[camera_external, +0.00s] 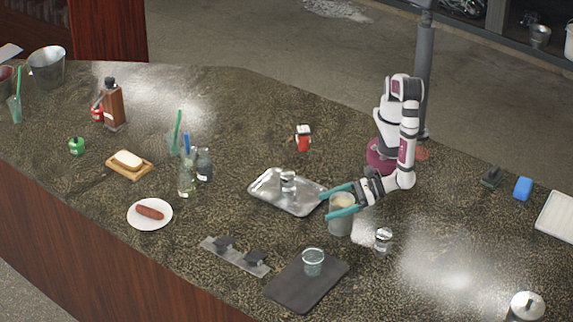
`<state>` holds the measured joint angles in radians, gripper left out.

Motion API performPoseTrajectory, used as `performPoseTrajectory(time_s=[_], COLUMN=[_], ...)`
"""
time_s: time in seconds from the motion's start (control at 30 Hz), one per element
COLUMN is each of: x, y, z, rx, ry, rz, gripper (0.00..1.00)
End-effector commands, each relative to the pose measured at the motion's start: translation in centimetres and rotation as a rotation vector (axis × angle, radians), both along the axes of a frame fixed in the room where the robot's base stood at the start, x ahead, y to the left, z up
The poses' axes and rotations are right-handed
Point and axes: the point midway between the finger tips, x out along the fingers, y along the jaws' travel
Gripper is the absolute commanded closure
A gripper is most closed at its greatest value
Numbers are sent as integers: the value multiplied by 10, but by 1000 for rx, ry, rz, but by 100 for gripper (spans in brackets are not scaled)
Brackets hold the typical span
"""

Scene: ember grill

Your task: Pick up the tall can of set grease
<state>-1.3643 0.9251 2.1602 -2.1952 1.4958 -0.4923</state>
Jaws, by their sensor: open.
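The tall can (340,222) stands upright on the granite counter, grey with a pale cream surface showing at its top. My gripper (335,200) is open, with its teal fingers at the height of the can's upper part. One finger passes near the rim on the far left side and the other crosses in front of the can's near side. The can appears to be between the fingers. I cannot tell whether either finger touches it. Part of the can's upper wall is hidden by the near finger.
A metal tray (262,195) with a small glass (288,182) lies just left of the can. A clear glass (383,239) and a white item (362,234) stand close on the right. A dark board (290,289) with a glass (313,262) lies in front. The counter further right is mostly clear.

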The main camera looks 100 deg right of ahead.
Motion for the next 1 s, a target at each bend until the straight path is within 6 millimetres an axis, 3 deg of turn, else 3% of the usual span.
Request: performPoseTrajectory(time_s=[0.07,0.6,0.87,1.0], x=[0,-1,0,0], y=[0,0,0,1], z=[0,0,1,13], rx=[0,0,1,4], ry=[0,0,-1,-2], rz=[0,-1,-1,-2], gripper=[0,97,100,100])
